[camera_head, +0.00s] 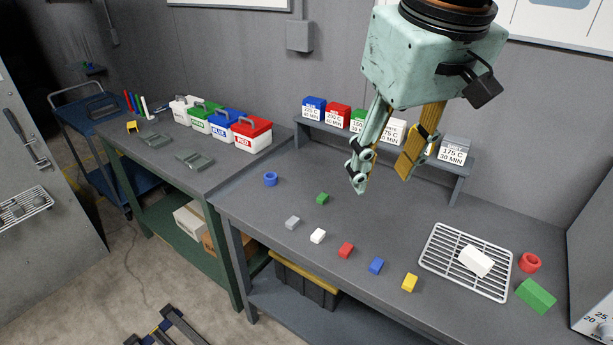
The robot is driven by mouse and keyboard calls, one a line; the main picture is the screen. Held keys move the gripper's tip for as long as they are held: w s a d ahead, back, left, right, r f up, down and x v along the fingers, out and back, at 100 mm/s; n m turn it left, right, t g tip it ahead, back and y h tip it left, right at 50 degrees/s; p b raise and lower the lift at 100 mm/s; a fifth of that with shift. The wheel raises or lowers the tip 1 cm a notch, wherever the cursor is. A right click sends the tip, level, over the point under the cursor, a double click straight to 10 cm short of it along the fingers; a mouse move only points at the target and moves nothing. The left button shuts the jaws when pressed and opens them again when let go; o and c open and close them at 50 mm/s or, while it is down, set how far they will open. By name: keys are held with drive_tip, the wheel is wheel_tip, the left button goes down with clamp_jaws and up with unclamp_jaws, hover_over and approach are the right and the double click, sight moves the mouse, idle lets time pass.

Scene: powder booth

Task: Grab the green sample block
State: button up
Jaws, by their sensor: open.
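A small green block (322,198) lies on the grey bench top, left of and below my gripper in the picture. A larger green block (536,296) lies at the right end of the bench, beside a wire rack. My gripper (383,184) points down over the back of the bench, with its two fingers spread apart and nothing between them. It is apart from both green blocks. Both blocks are in plain view.
Small grey (292,223), white (318,236), red (346,250), blue (376,265) and yellow (410,282) blocks form a row in front. A blue ring (270,179) lies left. The wire rack (437,249) holds a white block (475,261); a red ring (529,262) is beside it. A raised shelf (462,168) stands behind.

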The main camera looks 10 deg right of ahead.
drive_tip(key=w+f+n, duration=0.2)
drive_tip(key=w, duration=1.2)
drive_tip(key=n+g+p, duration=0.3)
drive_tip(key=n, duration=0.2)
hover_over(322, 196)
wheel_tip(322, 196, down, 25)
drive_tip(key=shift+f, duration=0.15)
drive_tip(key=shift+f, duration=4.3)
